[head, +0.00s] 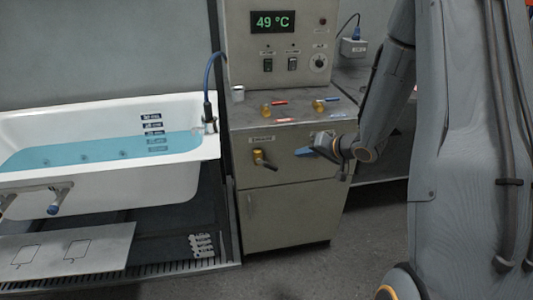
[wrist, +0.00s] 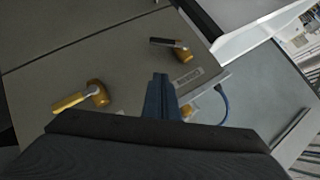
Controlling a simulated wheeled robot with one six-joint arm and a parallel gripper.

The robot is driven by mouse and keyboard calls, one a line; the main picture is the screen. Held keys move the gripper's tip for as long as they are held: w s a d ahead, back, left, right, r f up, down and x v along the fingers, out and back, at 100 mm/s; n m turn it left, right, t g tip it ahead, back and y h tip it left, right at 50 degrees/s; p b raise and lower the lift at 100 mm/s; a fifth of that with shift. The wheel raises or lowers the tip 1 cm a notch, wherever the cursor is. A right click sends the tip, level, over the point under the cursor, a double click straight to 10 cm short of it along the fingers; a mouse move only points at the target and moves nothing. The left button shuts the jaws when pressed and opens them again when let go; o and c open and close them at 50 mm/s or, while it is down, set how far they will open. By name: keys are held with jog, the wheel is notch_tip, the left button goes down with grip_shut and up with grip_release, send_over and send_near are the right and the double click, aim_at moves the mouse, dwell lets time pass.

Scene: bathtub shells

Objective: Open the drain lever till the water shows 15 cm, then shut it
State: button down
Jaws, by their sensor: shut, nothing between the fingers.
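The drain lever (head: 262,158) sits on the cabinet front under a small label too blurred to read fully. It has a brass body and a dark handle slanting down to the right; the wrist view appears to show it too (wrist: 170,43). My gripper (head: 305,152) is shut and empty, to the right of the lever and apart from it. Its blue fingers show in the wrist view (wrist: 160,97). The white tub (head: 190,172) holds blue water (head: 100,150). The water's far edge lies around the third depth plate (head: 153,133) from the top; its digits are blurred.
A second lever with a yellow handle (wrist: 85,97) is on the cabinet front, seemingly hidden behind my gripper in the head view. The panel display (head: 272,21) reads 49 °C. Brass taps (head: 267,110) stand on the ledge. A blue hose (head: 209,80) reaches the tub rim.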

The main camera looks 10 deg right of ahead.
aim_at(267, 165)
jog(key=s+a+f+p+x, duration=0.1)
jog(key=s+x, duration=0.1)
jog(key=x, duration=1)
jog(key=shift+w+f+p, duration=0.2)
jog(key=shift+f+p, duration=0.2)
jog(key=shift+f, duration=0.15)
